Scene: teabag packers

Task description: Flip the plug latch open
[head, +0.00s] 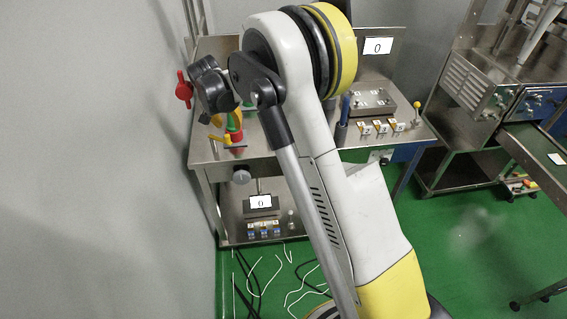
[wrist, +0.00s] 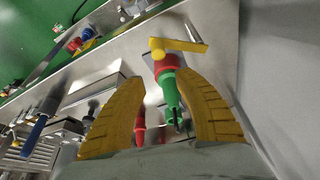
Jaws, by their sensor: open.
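The plug in the wrist view has a green body (wrist: 171,94) with a red collar (wrist: 166,65). A yellow latch lever (wrist: 180,46) lies across its far end. The same red and green plug (head: 236,137) shows small in the head view, partly hidden by my arm. My gripper (wrist: 163,78) is open, with its two yellow fingers on either side of the plug. The lever lies beyond the fingertips, and no finger clearly touches it. I cannot tell whether the latch is open or shut.
A thin red part (wrist: 140,124) stands between the fingers, left of the green body. A blue-handled rod (wrist: 35,134) and metal blocks are further left. The steel workbench (head: 283,142) carries a metal box (head: 372,103) with several switches. A grey wall is at the left in the head view.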

